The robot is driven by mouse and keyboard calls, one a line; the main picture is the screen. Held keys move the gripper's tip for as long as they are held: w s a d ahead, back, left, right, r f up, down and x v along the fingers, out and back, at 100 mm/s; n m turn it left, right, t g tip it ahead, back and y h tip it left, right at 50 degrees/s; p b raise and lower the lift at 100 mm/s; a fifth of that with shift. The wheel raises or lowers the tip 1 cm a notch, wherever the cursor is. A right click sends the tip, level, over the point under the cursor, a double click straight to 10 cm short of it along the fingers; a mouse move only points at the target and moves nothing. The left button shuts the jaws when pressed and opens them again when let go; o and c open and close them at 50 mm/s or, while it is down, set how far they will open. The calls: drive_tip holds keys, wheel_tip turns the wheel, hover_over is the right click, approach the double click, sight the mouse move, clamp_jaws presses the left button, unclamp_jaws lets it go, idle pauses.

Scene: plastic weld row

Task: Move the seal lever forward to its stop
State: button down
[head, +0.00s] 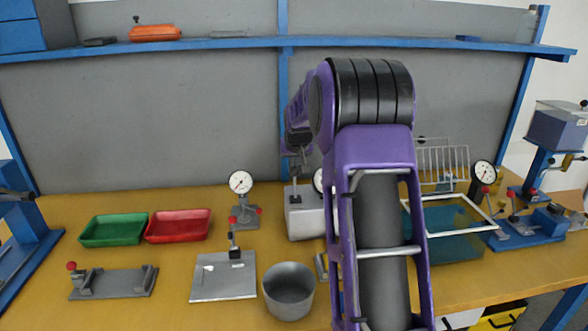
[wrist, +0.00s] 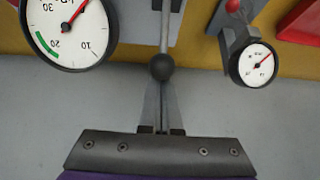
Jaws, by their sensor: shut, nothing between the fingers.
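A metal rod with a dark ball knob, which I take for the seal lever (wrist: 162,67), stands in the middle of the wrist view. My gripper (wrist: 161,90) is shut and empty, its grey fingers together right at the knob. Whether they touch it, I cannot tell. In the head view my gripper (head: 297,172) points down over a grey box-shaped unit (head: 305,220) at the middle of the bench. The lever cannot be made out clearly there, and my purple arm hides the unit's right side.
A dial gauge (head: 240,183) on a stand is left of the unit; another dial (wrist: 68,30) is close in the wrist view. A grey pot (head: 289,295), a plate fixture (head: 223,280) and red (head: 178,226) and green trays (head: 113,230) lie left. A blue shelf (head: 200,44) runs above.

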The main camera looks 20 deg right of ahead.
drive_tip(key=shift+s+f, duration=0.25)
drive_tip(key=shift+s+a+f, duration=0.1)
drive_tip(key=shift+s+a, duration=0.05)
drive_tip(key=shift+s, duration=0.15)
drive_tip(key=shift+r, duration=0.2)
drive_tip(key=shift+s+a+r+b, duration=0.2)
drive_tip(key=shift+s+r+b, duration=0.15)
drive_tip(key=shift+s, duration=0.25)
